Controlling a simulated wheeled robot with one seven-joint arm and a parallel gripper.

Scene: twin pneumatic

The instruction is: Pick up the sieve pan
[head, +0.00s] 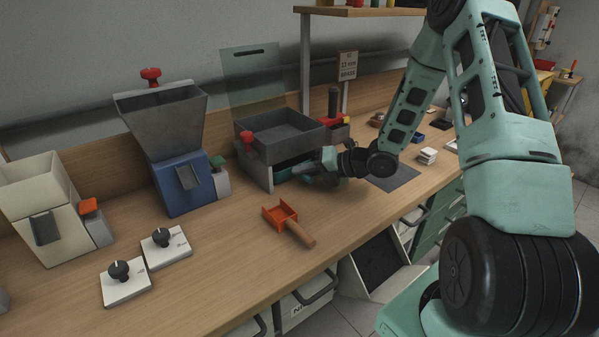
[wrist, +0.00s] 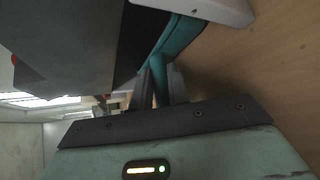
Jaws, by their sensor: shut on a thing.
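The sieve pan (head: 287,171) is teal and sits low inside the grey stand, under a dark grey square box (head: 283,133). Most of it is hidden by the stand and the box. In the wrist view the teal pan (wrist: 181,37) runs up to my fingers, and a teal handle-like part lies between them. My gripper (head: 313,168) is at the front right of the stand, low over the table. It also shows in the wrist view (wrist: 158,92), shut on the pan's teal handle.
An orange scoop (head: 283,214) with a wooden handle lies in front of the stand. A blue hopper machine (head: 183,185) and a cream one (head: 45,225) stand to the left, with two white knob plates (head: 125,283) before them. A dark mat (head: 395,177) lies right.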

